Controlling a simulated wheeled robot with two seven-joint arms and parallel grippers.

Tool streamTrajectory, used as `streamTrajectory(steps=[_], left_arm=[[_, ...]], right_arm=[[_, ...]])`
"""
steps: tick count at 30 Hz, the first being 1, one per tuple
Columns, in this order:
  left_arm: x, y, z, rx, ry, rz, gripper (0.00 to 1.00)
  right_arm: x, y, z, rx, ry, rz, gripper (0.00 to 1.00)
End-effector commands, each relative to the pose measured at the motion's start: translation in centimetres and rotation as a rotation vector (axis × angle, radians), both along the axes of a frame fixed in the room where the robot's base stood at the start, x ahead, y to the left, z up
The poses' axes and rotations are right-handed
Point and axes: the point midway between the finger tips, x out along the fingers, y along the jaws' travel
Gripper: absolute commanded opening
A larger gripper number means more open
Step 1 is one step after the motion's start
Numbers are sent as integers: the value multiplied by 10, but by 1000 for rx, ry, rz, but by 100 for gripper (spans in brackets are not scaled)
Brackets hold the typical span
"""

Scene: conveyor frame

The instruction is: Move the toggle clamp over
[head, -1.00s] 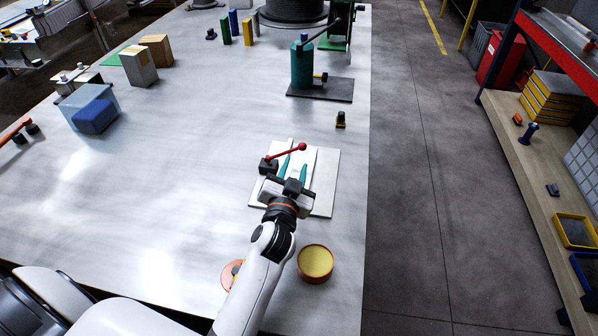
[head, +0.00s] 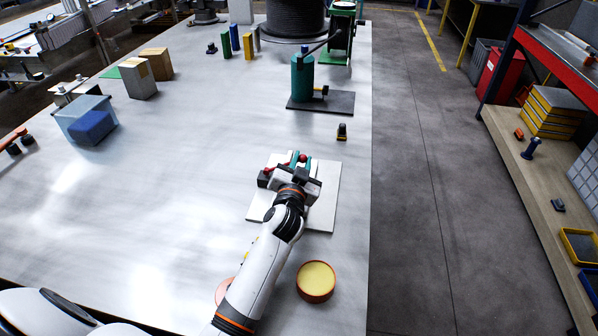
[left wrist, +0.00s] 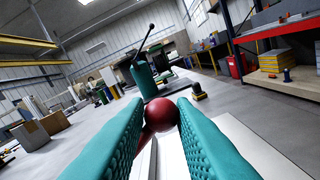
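The toggle clamp has a dark base (head: 265,178) and a red lever ending in a red ball knob (head: 303,157). It sits on a white plate (head: 325,190) on the table. My left gripper (head: 301,161) is over the plate, partly covering the lever. In the left wrist view, the red ball knob (left wrist: 161,111) lies between the tips of the two teal fingers (left wrist: 160,112). The fingers stand apart on either side of it; firm contact is not visible. Most of the lever and part of the base are hidden. My right gripper is not in view.
A round yellow-topped container (head: 316,280) stands near my left arm, and another round orange item (head: 226,290) is partly behind it. A teal cylinder on a dark base (head: 320,103) stands behind the plate, with a small black-and-yellow part (head: 342,131) nearer. The table's left middle is clear.

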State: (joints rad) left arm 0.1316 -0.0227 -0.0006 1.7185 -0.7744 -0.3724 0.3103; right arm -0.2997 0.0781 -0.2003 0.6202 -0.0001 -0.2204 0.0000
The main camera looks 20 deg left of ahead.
Motion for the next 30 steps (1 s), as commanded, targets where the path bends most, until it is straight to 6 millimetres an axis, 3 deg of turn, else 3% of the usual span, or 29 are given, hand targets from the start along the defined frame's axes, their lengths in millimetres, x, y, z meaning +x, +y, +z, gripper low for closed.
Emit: streamTrajectory(steps=[8, 22, 30], left_arm=[[-1, 0, 2, -2, 2, 0, 9], [-6, 20, 25, 0, 3, 2, 8], [-7, 22, 25, 0, 3, 2, 8]], right_arm=[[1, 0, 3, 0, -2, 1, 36], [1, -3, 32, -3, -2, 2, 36], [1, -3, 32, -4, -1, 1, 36]])
